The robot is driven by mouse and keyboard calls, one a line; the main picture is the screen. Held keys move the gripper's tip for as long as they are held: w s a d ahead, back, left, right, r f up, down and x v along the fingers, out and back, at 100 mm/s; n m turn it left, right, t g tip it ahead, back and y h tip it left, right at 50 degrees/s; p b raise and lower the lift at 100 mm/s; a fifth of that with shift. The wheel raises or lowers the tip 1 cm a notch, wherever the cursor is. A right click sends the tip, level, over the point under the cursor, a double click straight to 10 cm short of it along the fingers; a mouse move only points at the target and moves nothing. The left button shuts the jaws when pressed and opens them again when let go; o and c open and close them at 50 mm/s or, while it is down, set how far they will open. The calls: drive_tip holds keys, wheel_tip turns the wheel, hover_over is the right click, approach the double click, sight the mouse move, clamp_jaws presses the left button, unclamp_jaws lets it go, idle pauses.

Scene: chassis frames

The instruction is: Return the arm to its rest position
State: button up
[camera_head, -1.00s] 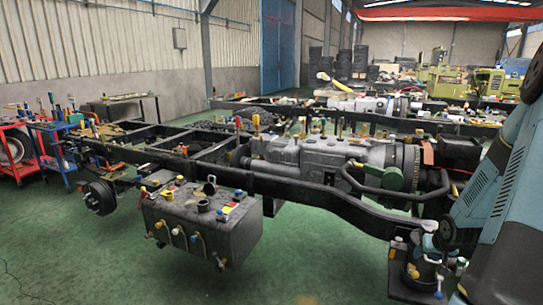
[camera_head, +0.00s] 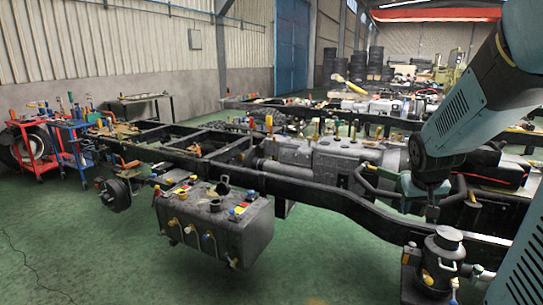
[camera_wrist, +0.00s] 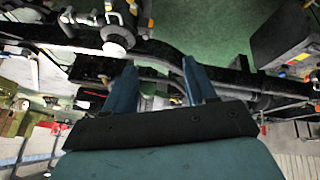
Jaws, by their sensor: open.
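My teal arm (camera_head: 485,95) comes in from the right edge of the head view, with a dark joint hanging over the front right of the truck chassis frame (camera_head: 345,205). My gripper (camera_wrist: 160,82) shows in the wrist view with its two blue fingers spread apart and nothing between them. Dark chassis rails and pipes lie behind the fingers, and I cannot tell how far off they are. In the head view the fingers cannot be made out clearly.
A grey tank (camera_head: 215,222) with caps and fittings hangs on the chassis's near side. A filter-like cylinder (camera_head: 443,258) stands at the front right, close to my arm. An engine and gearbox (camera_head: 320,155) fill the frame. Red and blue carts (camera_head: 40,150) stand left. Green floor is open in front.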

drive_tip(key=s+a+r+n+y, duration=0.1)
drive_tip(key=s+a+r, duration=0.3)
drive_tip(key=s+a, duration=0.3)
drive_tip(key=s+a+r+y, duration=0.2)
drive_tip(key=s+a+r, duration=0.3)
drive_tip(key=s, duration=0.4)
drive_tip(key=shift+s+a+r+n+t, duration=0.3)
drive_tip(key=shift+a+n, duration=0.1)
drive_tip(key=shift+a, duration=0.5)
